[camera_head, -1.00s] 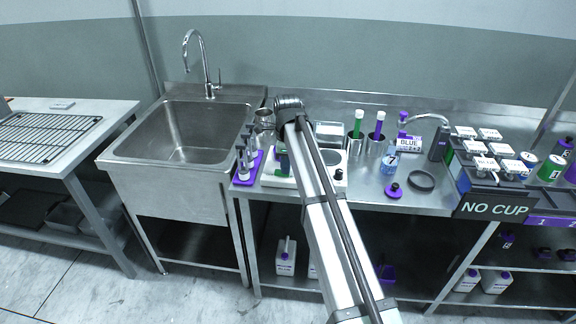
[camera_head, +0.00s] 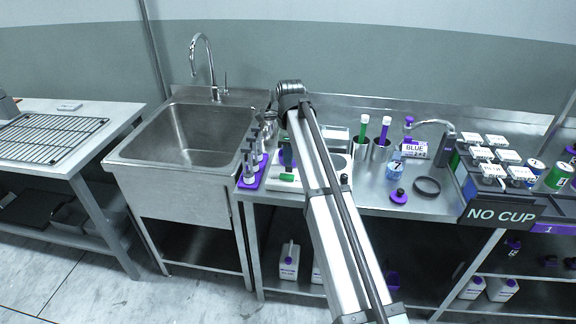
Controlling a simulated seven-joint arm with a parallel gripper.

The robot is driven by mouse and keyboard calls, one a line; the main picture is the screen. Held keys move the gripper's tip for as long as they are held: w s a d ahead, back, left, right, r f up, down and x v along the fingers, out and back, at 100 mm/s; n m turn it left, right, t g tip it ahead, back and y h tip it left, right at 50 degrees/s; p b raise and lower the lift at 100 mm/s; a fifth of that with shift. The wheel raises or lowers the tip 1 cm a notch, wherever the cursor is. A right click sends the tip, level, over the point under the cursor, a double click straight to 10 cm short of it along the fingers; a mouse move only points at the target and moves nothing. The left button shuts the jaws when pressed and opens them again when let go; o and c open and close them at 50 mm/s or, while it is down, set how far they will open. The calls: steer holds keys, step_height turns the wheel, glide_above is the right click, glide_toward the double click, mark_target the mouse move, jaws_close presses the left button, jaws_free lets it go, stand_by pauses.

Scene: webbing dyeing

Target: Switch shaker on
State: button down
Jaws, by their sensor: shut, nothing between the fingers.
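The shaker seems to be the low white device (camera_head: 283,185) on the steel bench, right of the sink. A green piece lies on its front left part, and a pale round plate (camera_head: 338,162) shows at its right. My forearm crosses the middle of the device and hides much of it, so I cannot make out its switch. My wrist stands above and behind the device. My gripper (camera_head: 287,155) appears as a small dark shape below the wrist, over the device's left part. It is shut and empty; whether it touches anything is unclear.
A purple rack (camera_head: 252,181) with grey-topped items stands left of the device. Steel cups with green and purple tubes (camera_head: 378,147), a bottle (camera_head: 394,166), a purple stopper (camera_head: 398,197) and a dark ring (camera_head: 427,186) are on the right. The sink (camera_head: 193,135) is at the left.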

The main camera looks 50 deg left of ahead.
step_height(320, 180, up, 9)
stand_by(0.4)
steer(key=shift+w+d, duration=0.1)
steer(key=shift+s+a, duration=0.4)
steer(key=shift+s, duration=0.1)
